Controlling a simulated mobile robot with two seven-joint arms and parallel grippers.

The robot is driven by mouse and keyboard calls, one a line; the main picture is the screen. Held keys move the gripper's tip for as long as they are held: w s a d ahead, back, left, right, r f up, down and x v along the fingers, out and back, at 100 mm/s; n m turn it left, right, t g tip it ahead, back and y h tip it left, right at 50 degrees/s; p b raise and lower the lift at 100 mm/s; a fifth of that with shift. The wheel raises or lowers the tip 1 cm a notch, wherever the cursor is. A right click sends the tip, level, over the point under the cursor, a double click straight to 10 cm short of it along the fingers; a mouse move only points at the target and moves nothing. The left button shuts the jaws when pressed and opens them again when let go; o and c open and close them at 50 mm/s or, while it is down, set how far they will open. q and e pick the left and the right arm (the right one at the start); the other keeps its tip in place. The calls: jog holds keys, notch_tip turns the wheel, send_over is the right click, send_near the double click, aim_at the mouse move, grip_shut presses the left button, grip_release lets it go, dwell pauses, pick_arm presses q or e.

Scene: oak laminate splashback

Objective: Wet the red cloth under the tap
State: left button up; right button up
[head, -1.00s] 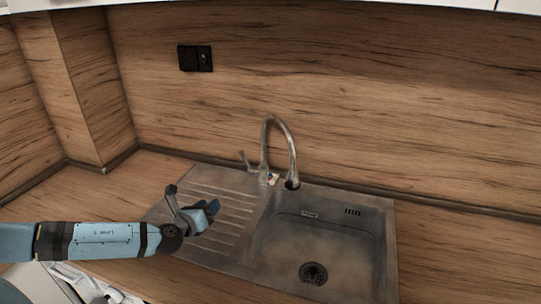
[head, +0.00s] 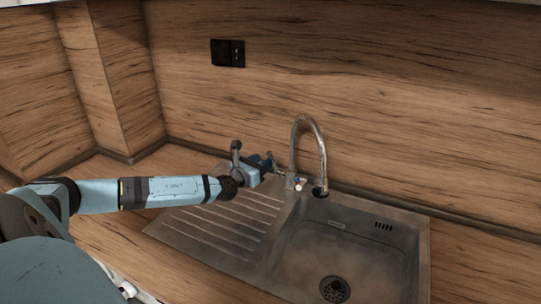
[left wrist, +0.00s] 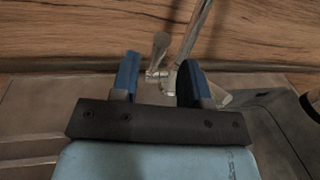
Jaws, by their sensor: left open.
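The chrome tap (head: 321,150) stands at the back edge of the steel sink (head: 290,262), its curved spout over the basin. My left gripper (head: 268,162) is open and empty, just left of the tap's base. In the left wrist view, the tap's lever (left wrist: 160,46) shows beyond and between the two blue fingertips (left wrist: 158,72); I cannot tell whether they touch it. The gripper partly hides the lever in the head view. No water shows at the spout. No red cloth shows in either view. My right gripper is out of view.
The ribbed drainboard (head: 222,228) lies left of the basin, bare, with a drain (head: 335,289) in the basin floor. The wooden splashback (head: 420,110) rises close behind the tap and carries a black socket (head: 228,53). The counter left of the sink is clear.

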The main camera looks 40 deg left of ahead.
pick_arm(q)
jog(key=w, duration=0.5)
jog(key=shift+w+a, duration=0.1)
jog(key=shift+a, duration=0.15)
grip_shut()
